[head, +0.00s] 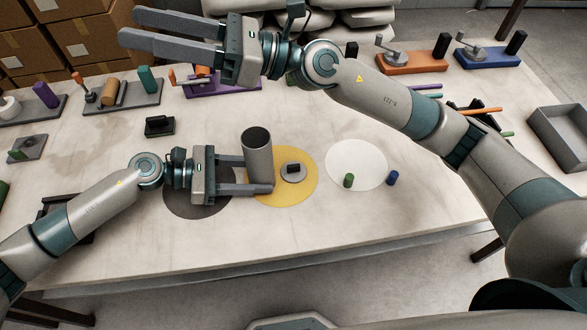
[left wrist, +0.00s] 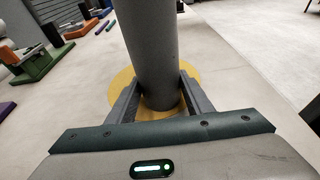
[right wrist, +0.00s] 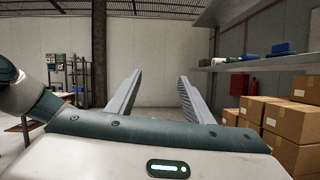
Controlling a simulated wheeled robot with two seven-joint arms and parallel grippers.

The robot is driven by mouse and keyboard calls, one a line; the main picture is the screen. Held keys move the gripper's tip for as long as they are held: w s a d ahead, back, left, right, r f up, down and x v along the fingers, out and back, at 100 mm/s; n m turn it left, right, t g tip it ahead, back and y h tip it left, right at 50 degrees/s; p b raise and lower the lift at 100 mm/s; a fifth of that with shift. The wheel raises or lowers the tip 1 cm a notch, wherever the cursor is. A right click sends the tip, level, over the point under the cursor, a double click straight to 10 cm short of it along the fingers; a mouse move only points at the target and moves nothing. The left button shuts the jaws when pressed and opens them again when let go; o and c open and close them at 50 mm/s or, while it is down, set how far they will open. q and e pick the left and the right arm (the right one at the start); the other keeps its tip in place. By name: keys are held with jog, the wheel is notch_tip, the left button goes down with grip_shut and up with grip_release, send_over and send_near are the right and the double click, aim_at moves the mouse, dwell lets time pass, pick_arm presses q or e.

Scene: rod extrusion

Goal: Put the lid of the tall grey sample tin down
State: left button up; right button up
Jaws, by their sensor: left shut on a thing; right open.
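The tall grey sample tin (head: 258,152) stands upright on the yellow disc, its top open and dark inside. My left gripper (head: 262,176) is shut on it low down, one finger on each side. The left wrist view shows the grey tin (left wrist: 152,50) between the fingers (left wrist: 158,102). The lid (head: 293,174), a flat grey round with a black knob, lies knob up on the yellow disc just right of the tin. My right gripper (head: 128,27) is open and empty, raised at the upper left; the right wrist view shows nothing between its fingers (right wrist: 157,85).
The yellow disc (head: 304,191) lies between a dark disc (head: 195,208) and a white disc (head: 355,160). A green peg (head: 348,180) and a blue peg (head: 393,177) stand at the right. Several fixtures line the back; a grey bin (head: 565,138) is far right. The front table is clear.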

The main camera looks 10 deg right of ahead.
jog(key=w+d+f+m+t+h, duration=0.1)
jog(key=d+f+m+t+h, duration=1.7)
jog(key=f, duration=0.3)
jog(key=n+g+h, duration=0.2)
jog(key=g+h, duration=0.2)
jog(key=g, duration=0.2)
send_over(304, 222)
notch_tip(304, 222, down, 13)
jog(key=shift+f, duration=0.15)
